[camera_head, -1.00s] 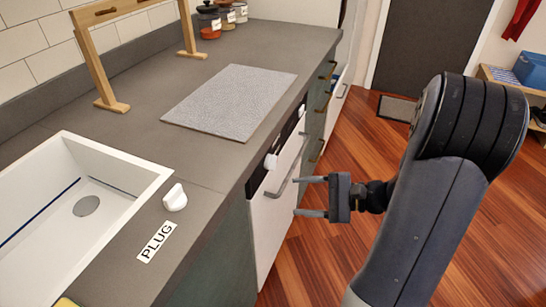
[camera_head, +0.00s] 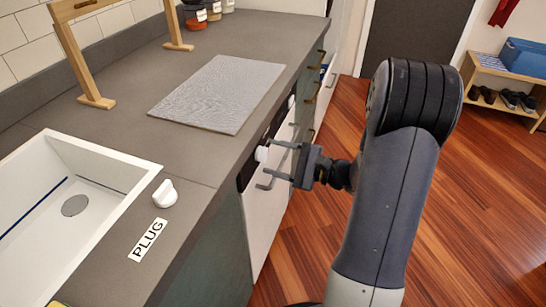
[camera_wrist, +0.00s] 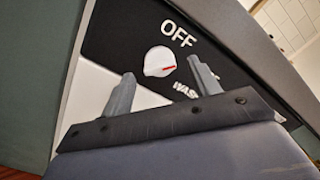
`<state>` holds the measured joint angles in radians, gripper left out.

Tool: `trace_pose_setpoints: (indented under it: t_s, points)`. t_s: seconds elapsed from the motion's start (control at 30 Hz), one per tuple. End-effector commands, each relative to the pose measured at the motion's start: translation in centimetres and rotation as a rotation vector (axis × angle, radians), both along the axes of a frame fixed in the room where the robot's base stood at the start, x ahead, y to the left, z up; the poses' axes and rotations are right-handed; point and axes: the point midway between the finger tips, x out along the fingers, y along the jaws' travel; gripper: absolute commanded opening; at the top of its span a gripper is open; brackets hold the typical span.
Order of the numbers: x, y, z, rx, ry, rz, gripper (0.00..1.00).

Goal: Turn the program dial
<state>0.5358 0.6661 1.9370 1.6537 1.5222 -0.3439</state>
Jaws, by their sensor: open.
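The program dial (camera_head: 261,153) is a round white knob on the black panel at the top of a white-fronted appliance under the counter. In the wrist view the dial (camera_wrist: 159,60) has a red mark pointing right, between the label OFF above and a partly hidden label reading WAS below. My gripper (camera_head: 271,158) is open, with its fingers pointing at the dial from the right. In the wrist view the dial lies between and just beyond the fingertips (camera_wrist: 161,70). I cannot tell whether they touch it.
A bar handle (camera_head: 268,184) sticks out just below the dial, close to the lower finger. The dark countertop (camera_head: 215,150) overhangs above, with a grey mat (camera_head: 218,93), a sink (camera_head: 150,167) and a white plug knob (camera_head: 164,193). The wooden floor (camera_head: 480,200) to the right is clear.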

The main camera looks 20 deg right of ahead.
Motion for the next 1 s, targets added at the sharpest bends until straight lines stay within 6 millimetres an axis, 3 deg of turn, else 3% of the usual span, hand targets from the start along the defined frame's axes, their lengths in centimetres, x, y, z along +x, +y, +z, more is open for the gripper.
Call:
trace_pose_setpoints:
  t_s: [0.47,1.0]
  points:
    - [0.71,0.99,0.0,-0.001,0.001,0.0,0.58]
    - [0.68,0.99,-0.01,-0.001,0.0,0.001,0.14]
